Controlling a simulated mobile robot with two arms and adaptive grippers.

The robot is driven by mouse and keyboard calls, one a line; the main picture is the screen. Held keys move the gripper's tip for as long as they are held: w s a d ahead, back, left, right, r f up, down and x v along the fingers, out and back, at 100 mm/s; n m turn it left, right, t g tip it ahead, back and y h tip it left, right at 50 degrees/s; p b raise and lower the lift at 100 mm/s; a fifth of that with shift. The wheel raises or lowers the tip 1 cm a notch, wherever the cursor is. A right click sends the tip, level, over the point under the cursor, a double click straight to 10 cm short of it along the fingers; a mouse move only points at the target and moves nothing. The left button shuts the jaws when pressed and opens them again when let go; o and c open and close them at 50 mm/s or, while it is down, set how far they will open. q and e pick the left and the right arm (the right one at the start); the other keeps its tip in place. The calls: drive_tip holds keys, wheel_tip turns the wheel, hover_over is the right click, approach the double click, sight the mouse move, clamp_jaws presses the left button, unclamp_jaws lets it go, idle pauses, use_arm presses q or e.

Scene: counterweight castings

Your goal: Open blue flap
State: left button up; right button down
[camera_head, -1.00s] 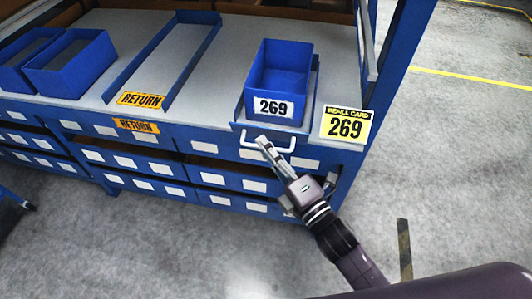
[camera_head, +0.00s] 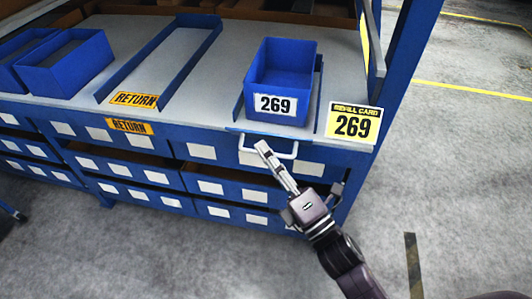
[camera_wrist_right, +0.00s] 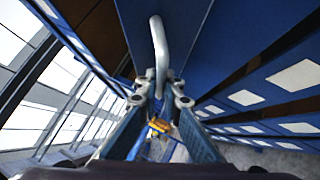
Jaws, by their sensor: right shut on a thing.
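The blue flap (camera_head: 268,138) is at the front edge of the grey worktop, just below the blue bin labelled 269 (camera_head: 283,66). It carries a white U-shaped handle (camera_head: 286,156); how far the flap is tilted is hard to tell. My right gripper (camera_head: 263,147) reaches up from the lower right, with its fingertips at the left part of the handle. In the right wrist view the handle (camera_wrist_right: 159,45) runs between the fingertips of my right gripper (camera_wrist_right: 160,90), which are shut on it. My left gripper is not in view.
A return lane (camera_head: 160,60) and blue bins (camera_head: 66,65) are to the left. Labelled drawers (camera_head: 238,189) lie below the flap. A blue post (camera_head: 404,50) stands at right; the floor there is free.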

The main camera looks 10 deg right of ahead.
drive_tip(key=c, duration=2.1)
unclamp_jaws()
drive_tip(key=v, duration=1.2)
drive_tip(key=w+d+f+m+g+h, duration=0.1)
drive_tip(key=d+f+m+h, duration=0.15)
drive_tip(key=f, duration=0.45)
drive_tip(key=d+f+m+g+h, duration=0.1)
drive_tip(key=f+m, duration=0.2)
drive_tip(key=f, duration=0.5)
drive_tip(key=w+d+f+m+g+h, duration=0.1)
drive_tip(key=f+m+h, duration=0.15)
drive_tip(key=f, duration=0.45)
drive_tip(key=s+d+f+m+g+h, duration=0.1)
drive_tip(key=s+d+f+m+g, duration=0.15)
drive_tip(key=f, duration=0.65)
drive_tip(key=s+d+f+m+g+h, duration=0.1)
drive_tip(key=s+f+m+g, duration=0.2)
drive_tip(key=f, duration=0.6)
drive_tip(key=s+d+f+m+g+h, duration=0.1)
drive_tip(key=s+f+m+g, duration=0.3)
drive_tip(key=s+f, duration=0.6)
drive_tip(key=s+d+f+m+g+h, duration=0.1)
drive_tip(key=s+d+f+m+g, duration=0.2)
drive_tip(key=s+f, duration=0.8)
drive_tip(key=s+m+g, duration=0.2)
drive_tip(key=s+m, duration=0.2)
drive_tip(key=s, duration=0.2)
drive_tip(key=shift+s+d+f+h, duration=0.25)
drive_tip(key=shift+s+d+h, duration=0.05)
drive_tip(key=shift+s+d, duration=0.1)
